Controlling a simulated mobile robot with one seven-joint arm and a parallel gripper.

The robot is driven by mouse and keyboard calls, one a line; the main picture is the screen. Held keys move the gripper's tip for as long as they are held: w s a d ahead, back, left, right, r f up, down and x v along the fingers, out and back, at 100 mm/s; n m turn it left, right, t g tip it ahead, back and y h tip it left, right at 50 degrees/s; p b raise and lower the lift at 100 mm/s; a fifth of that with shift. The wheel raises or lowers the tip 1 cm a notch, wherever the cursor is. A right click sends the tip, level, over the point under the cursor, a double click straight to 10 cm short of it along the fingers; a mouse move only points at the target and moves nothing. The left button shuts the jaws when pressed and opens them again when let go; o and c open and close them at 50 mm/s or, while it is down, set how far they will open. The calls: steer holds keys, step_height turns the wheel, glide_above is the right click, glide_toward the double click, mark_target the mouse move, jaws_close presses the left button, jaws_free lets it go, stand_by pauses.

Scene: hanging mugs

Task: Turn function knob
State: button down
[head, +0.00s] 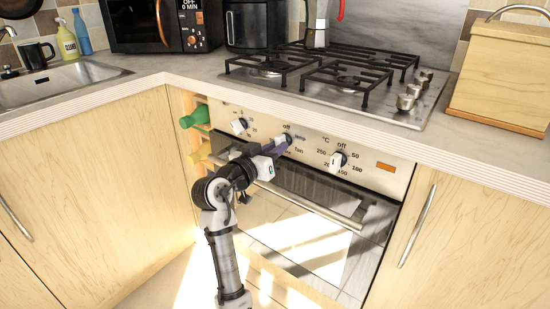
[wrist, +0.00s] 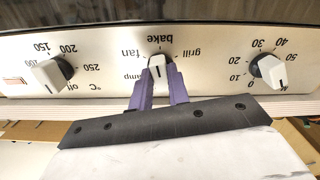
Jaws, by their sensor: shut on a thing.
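The function knob (head: 286,138) is the white middle knob on the steel oven panel, with "off" above it and "fan" to its right. In the wrist view, which is upside down, the function knob (wrist: 157,63) has "bake", "grill" and "fan" around it. My gripper (head: 279,146) reaches up to the panel from the front. In the wrist view my gripper (wrist: 158,84) has its purple fingers on both sides of the knob, shut on it. The fingers hide part of the knob and some of the lettering.
The temperature knob (head: 338,160) is right of the function knob, the timer knob (head: 239,126) left. The oven door handle (head: 320,208) runs below my gripper. The worktop edge (head: 300,118) overhangs the panel. Green (head: 195,117) and yellow (head: 199,154) items stick out at the left.

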steer(key=shift+f+m+b, duration=0.1)
steer(key=shift+m+b, duration=0.7)
steer(key=shift+m, duration=0.3)
steer(key=c, duration=1.3)
jaws_free()
steer(key=shift+c, duration=0.2)
steer(key=v, duration=1.3)
steer(key=shift+s+a, duration=0.25)
steer(key=shift+s, duration=0.1)
